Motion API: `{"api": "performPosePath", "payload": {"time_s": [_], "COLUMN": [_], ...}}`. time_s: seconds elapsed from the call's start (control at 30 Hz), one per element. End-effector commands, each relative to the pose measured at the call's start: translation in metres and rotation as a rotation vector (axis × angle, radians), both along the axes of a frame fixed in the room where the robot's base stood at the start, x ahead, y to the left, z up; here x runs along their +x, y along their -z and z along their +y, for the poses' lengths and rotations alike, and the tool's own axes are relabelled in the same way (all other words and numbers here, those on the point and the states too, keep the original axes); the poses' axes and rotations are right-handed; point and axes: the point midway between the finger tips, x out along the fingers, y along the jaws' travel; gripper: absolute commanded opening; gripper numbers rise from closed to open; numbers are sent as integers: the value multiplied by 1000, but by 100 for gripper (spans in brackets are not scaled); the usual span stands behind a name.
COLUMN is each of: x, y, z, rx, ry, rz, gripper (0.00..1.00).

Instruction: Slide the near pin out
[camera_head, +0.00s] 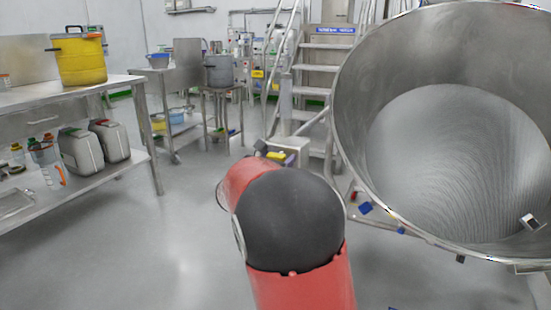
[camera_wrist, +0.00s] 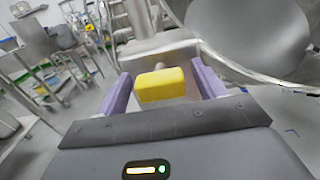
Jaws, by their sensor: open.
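A yellow block (camera_wrist: 161,86), which may be the near pin's grip, sits in front of a steel housing (camera_wrist: 158,52) in the wrist view. My gripper (camera_wrist: 160,74) is open, with one purple finger on each side of the block. Gaps show between the block and both fingers, so it is not clamped. In the head view a small yellow part (camera_head: 276,156) shows just beyond my red and black arm, which hides most of my gripper. The pin's shaft cannot be made out.
A large steel bowl (camera_head: 345,125) with a wide rim stands at right, close to my arm. Steel steps (camera_head: 326,74) rise behind. A steel bench (camera_head: 120,82) with a yellow pot (camera_head: 80,62) is at left. Open floor (camera_head: 170,230) lies between.

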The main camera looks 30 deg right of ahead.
Motion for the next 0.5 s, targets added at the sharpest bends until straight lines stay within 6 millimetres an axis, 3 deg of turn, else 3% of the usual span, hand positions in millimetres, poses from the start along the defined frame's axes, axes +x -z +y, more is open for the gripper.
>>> {"api": "performPosePath", "payload": {"time_s": [0.2, 0.5], "x": [0, 0], "y": [0, 0], "z": [0, 0], "rx": [0, 1], "ry": [0, 0], "rz": [0, -1], "gripper": [66, 27]}}
